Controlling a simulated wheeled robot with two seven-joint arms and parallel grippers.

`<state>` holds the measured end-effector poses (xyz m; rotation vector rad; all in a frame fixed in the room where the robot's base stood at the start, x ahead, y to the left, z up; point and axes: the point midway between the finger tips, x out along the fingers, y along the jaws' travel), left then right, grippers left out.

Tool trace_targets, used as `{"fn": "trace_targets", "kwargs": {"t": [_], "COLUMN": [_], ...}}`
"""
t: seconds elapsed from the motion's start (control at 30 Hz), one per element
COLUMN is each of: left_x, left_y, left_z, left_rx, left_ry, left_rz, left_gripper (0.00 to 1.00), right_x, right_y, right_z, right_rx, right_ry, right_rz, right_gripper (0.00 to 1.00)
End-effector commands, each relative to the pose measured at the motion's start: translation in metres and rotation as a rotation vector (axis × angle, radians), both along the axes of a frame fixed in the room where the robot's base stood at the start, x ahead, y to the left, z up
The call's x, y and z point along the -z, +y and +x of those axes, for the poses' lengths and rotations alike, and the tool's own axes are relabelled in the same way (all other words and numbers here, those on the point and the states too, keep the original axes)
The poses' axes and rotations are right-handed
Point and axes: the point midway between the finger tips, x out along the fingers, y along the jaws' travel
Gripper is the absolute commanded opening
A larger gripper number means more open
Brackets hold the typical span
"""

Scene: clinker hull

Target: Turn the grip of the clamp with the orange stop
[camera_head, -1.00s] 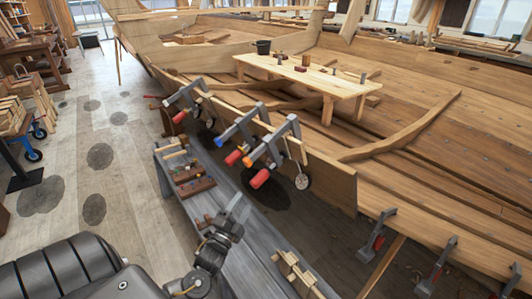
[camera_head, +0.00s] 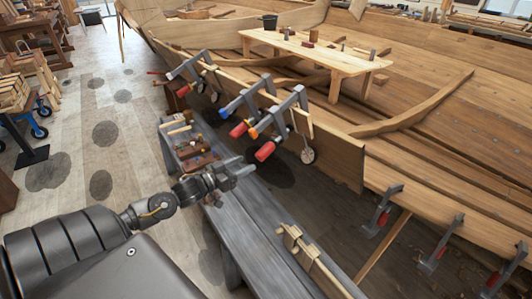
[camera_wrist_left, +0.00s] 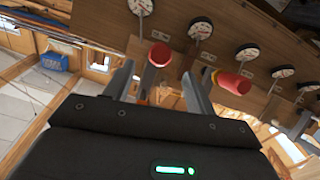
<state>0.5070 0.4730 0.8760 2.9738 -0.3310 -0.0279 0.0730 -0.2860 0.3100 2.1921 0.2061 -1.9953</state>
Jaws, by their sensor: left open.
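The clamp with the orange stop (camera_head: 253,134) is fixed on the edge of the hull plank, its red grip (camera_head: 265,151) hanging low toward my side. A neighbouring clamp with a blue stop (camera_head: 223,113) and its own red grip (camera_head: 238,130) sits just left of it. My left gripper (camera_head: 244,169) is open and empty, below and left of the orange-stop clamp's grip. In the left wrist view the open fingers (camera_wrist_left: 158,88) point toward two red grips, one (camera_wrist_left: 159,55) between the fingers and another (camera_wrist_left: 230,82) to the right, both apart from them. My right gripper is out of view.
A grey bench (camera_head: 250,230) with wooden blocks and tools runs under my left arm. More clamps grip the plank at the far left and at the lower right (camera_head: 380,212). Round white discs (camera_head: 308,156) hang near the clamps. Open floor (camera_head: 100,120) lies to the left.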

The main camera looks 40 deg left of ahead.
Motion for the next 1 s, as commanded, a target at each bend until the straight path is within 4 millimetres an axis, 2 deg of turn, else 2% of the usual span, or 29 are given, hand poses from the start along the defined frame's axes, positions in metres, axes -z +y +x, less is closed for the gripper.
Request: {"fn": "trace_targets", "kwargs": {"t": [0.27,0.7,1.0], "left_x": [-0.001,-0.002,0.000], "left_y": [-0.002,-0.017,-0.023], "left_z": [0.010,0.080,0.104], "left_rx": [-0.001,-0.003,-0.001], "left_ry": [-0.002,-0.003,0.000], "left_rz": [-0.008,-0.006,-0.006], "left_gripper": [0.56,0.56,0.56], "right_x": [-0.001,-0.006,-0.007], "right_y": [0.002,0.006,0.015], "right_z": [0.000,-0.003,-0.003], "right_rx": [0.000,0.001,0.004], "right_ry": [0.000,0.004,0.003], "right_rz": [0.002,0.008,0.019], "right_gripper": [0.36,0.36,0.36]}}
